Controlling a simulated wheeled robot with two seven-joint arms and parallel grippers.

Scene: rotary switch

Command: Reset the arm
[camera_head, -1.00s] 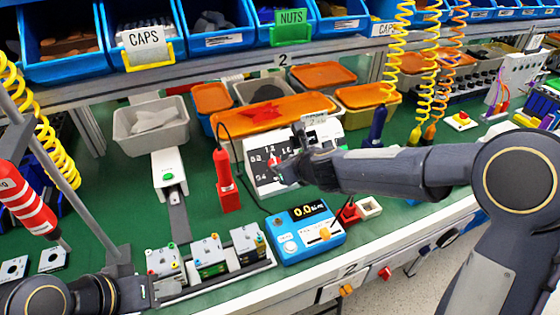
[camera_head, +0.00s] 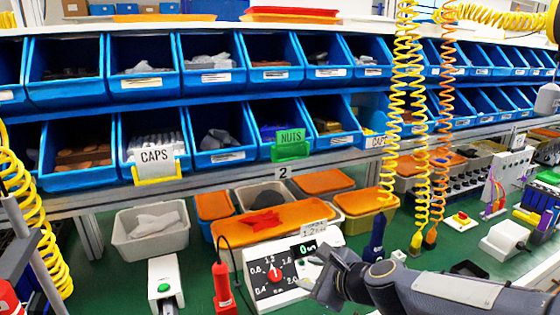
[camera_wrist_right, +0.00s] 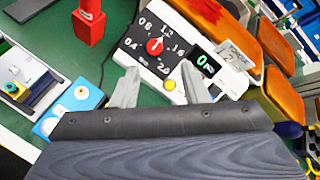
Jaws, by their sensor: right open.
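The white switch box with its black dial panel stands on the green bench, left of my right gripper (camera_head: 316,270). Its red rotary knob (camera_head: 275,275) is ringed by white numbers, and a small display shows green digits starting with 0. In the right wrist view the red knob (camera_wrist_right: 156,46) lies ahead of the fingers. My right gripper (camera_wrist_right: 160,82) is open and empty, its two pale fingers apart from the knob and near the box's lower edge. My left gripper is out of view.
Blue bins (camera_head: 150,75) fill the shelves behind. A grey tray (camera_head: 150,228) and orange-lidded boxes stand below them. A red tool (camera_head: 223,288) stands left of the switch box. Yellow coiled hoses (camera_head: 402,120) hang at right. In the wrist view a blue device (camera_wrist_right: 78,102) sits at left.

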